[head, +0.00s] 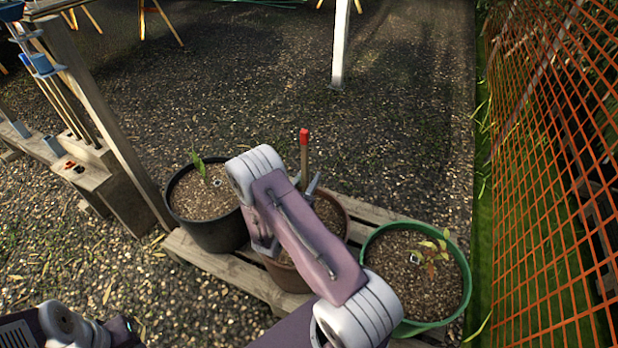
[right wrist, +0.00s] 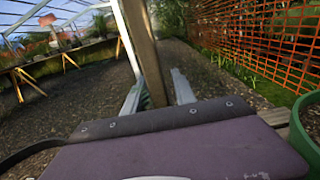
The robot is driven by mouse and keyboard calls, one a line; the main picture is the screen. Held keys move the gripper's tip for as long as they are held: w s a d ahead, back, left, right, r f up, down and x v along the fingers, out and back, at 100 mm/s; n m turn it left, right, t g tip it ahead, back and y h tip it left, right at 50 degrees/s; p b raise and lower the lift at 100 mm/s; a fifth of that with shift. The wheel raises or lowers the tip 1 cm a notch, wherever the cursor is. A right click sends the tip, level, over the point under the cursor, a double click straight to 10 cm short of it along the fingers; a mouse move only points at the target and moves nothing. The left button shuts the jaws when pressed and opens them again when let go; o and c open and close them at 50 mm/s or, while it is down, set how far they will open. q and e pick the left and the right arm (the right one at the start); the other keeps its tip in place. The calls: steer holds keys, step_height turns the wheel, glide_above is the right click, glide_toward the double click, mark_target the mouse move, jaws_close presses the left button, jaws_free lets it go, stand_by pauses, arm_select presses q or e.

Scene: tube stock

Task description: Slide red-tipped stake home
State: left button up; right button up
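The red-tipped stake (head: 304,158) stands upright at the brown middle pot (head: 340,214); its lower end is hidden behind my right arm. The right wrist view shows the stake's wooden shaft (right wrist: 145,50) rising between the fingers of my right gripper (right wrist: 158,88). The fingers are spread, with a small gap on the stake's right side; contact on the left side cannot be told. In the head view my right gripper (head: 306,184) is beside the stake, below its red tip. My left gripper (head: 128,328) is low at the left, mostly cut off, with its fingers unclear.
A black pot (head: 190,222) with a green seedling and a green pot (head: 457,270) with a reddish plant flank the brown pot on a wooden pallet (head: 238,272). A wooden rack (head: 97,112) stands left. Orange netting (head: 555,160) borders the right.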

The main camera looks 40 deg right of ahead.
stand_by(0.3)
steer(key=shift+s+a, duration=0.15)
steer(key=shift+a, duration=0.25)
steer(key=p+v, duration=0.3)
steer(key=v, duration=0.4)
steer(key=shift+s+a+r, duration=0.1)
steer(key=shift+a, duration=0.1)
steer(key=shift+s+a, duration=0.25)
steer(key=shift+a, duration=0.1)
